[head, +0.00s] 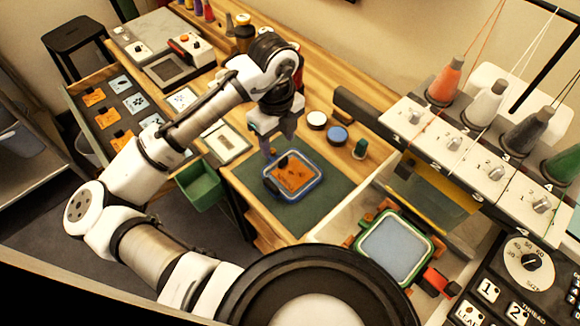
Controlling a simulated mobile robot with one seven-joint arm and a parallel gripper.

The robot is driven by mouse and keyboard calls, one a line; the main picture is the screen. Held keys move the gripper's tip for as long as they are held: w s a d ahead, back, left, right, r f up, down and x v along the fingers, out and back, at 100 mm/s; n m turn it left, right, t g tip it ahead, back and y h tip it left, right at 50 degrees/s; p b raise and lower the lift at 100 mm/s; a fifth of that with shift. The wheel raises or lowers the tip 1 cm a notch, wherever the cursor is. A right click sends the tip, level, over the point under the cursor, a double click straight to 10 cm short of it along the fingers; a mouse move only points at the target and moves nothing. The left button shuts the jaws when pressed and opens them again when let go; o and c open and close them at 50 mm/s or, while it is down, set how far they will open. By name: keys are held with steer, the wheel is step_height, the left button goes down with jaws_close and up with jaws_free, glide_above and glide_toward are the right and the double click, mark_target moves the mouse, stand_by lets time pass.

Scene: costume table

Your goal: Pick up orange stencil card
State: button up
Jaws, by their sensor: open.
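An orange stencil card (296,178) with dark cut-out shapes lies in a blue-rimmed tray (290,199) on the green mat (322,212). My gripper (277,150) points down just above the tray's far left edge, open and with nothing seen between its fingers. A dark spot on the card's upper left may be a clip or a shadow; I cannot tell. More orange cards (94,97) lie in the open drawer (72,100) at the left, beside pale blue cards (121,83).
A green bin (203,187) hangs at the table's left edge. Paint pots (337,134) and a green spool (360,149) stand right of my gripper. The thread-cone machine (450,140) fills the right, with a green-framed hoop (395,248) before it. The mat's right part is clear.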

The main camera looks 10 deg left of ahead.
steer(key=shift+w+d+f+p, duration=0.15)
steer(key=shift+f+p, duration=0.15)
steer(key=shift+f, duration=0.8)
steer(key=shift+s+d+f+p, duration=0.1)
steer(key=shift+f+p, duration=0.2)
steer(key=shift+f, duration=0.85)
steer(key=shift+w+d+f+p, duration=0.15)
steer(key=shift+f+p, duration=0.15)
steer(key=shift+f, duration=0.8)
steer(key=c, duration=1.1)
